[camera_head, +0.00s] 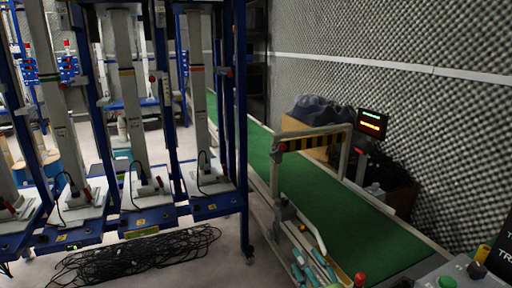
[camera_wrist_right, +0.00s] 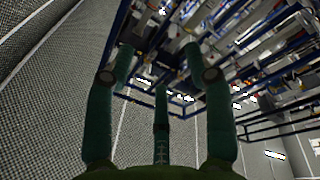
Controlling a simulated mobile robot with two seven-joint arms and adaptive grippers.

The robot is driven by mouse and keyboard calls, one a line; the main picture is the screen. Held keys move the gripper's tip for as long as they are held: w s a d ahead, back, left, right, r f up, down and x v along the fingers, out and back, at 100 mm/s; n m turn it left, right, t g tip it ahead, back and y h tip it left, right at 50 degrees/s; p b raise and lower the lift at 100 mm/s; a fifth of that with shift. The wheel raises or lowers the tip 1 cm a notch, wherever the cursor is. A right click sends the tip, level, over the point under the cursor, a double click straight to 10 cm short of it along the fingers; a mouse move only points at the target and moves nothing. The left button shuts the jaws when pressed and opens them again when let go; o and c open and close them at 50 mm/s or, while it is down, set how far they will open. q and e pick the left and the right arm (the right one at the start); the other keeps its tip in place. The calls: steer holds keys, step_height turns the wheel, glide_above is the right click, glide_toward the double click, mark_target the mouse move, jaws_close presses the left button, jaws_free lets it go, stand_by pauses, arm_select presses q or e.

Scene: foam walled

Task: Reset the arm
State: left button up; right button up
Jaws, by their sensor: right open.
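My right gripper (camera_head: 313,267) shows low in the head view, right of centre, as teal fingers beside the near side of the green conveyor belt. In the right wrist view the right gripper (camera_wrist_right: 160,68) has its green fingers spread apart, with one between the two outer ones. It is open and nothing is seen between the fingers. My left gripper is not in the head view.
A green conveyor belt (camera_head: 330,210) runs along the foam wall (camera_head: 400,45), under a striped frame (camera_head: 312,134). A blue rack (camera_head: 243,150) stands at left. Black cables (camera_head: 150,257) lie on the floor. A control box (camera_head: 455,278) is at lower right.

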steer(key=s+d+f+m+g+h, duration=0.45)
steer(key=s+f+m, duration=0.25)
steer(key=f, duration=0.5)
steer(key=s+d+f+m+g+h, duration=0.5)
steer(key=s+f, duration=0.3)
steer(key=f, duration=0.4)
steer(key=s+a+f+m+g+y+p, duration=0.1)
steer(key=s+f+m+g+p, duration=0.2)
steer(key=s, duration=0.4)
steer(key=s+f+g+y+p, duration=0.1)
steer(key=s+f+g+p, duration=0.4)
steer(key=s, duration=0.3)
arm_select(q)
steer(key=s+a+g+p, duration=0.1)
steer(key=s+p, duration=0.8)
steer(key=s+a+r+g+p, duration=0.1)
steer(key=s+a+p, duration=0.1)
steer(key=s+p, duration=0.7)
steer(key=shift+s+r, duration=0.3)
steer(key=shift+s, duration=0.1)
arm_select(e)
steer(key=s+d, duration=0.2)
steer(key=s, duration=1.4)
steer(key=shift+s+d, duration=0.3)
steer(key=shift+s, duration=0.05)
